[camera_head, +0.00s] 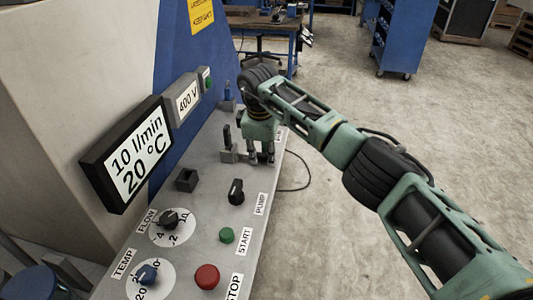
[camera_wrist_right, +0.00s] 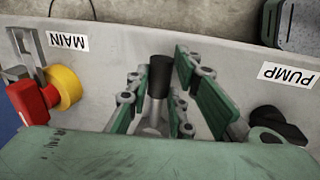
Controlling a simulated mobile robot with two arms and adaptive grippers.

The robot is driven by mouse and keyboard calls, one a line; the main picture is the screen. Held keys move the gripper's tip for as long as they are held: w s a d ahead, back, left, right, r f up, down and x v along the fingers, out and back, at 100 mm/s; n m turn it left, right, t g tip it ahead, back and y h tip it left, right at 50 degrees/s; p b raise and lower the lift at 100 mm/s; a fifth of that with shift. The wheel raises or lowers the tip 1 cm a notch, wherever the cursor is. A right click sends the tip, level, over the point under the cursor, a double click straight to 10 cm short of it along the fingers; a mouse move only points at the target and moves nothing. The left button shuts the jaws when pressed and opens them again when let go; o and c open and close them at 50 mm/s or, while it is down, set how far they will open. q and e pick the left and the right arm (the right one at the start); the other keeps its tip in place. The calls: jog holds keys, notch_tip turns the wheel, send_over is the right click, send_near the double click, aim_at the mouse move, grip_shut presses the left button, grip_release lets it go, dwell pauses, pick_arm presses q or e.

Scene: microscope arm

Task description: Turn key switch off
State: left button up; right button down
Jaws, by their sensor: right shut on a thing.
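The key switch (camera_wrist_right: 160,76) shows in the right wrist view as an upright black handle above a silvery round base. It stands between the green finger pads of my right gripper (camera_wrist_right: 160,92), which is shut on it. In the head view my right gripper (camera_head: 261,153) points down at the panel's far right part, and the key is hard to make out there. Part of the key's base is hidden by the fingers. I cannot tell the key's exact turn angle. My left gripper is not in view.
The grey control panel (camera_head: 205,245) carries a black PUMP knob (camera_head: 236,191), a green START button (camera_head: 226,235), a red STOP button (camera_head: 207,276) and FLOW and TEMP dials. A red and yellow MAIN switch (camera_wrist_right: 50,92) is left of the key. A display (camera_head: 128,155) stands behind.

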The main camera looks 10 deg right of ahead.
jog(key=shift+r, duration=0.1)
jog(key=c, duration=1.6)
grip_release()
jog(key=shift+o, duration=0.2)
notch_tip(320, 180, up, 12)
jog(key=s, duration=0.2)
jog(key=shift+s+a, duration=0.15)
jog(key=shift+a, duration=0.25)
jog(key=shift+f, duration=0.25)
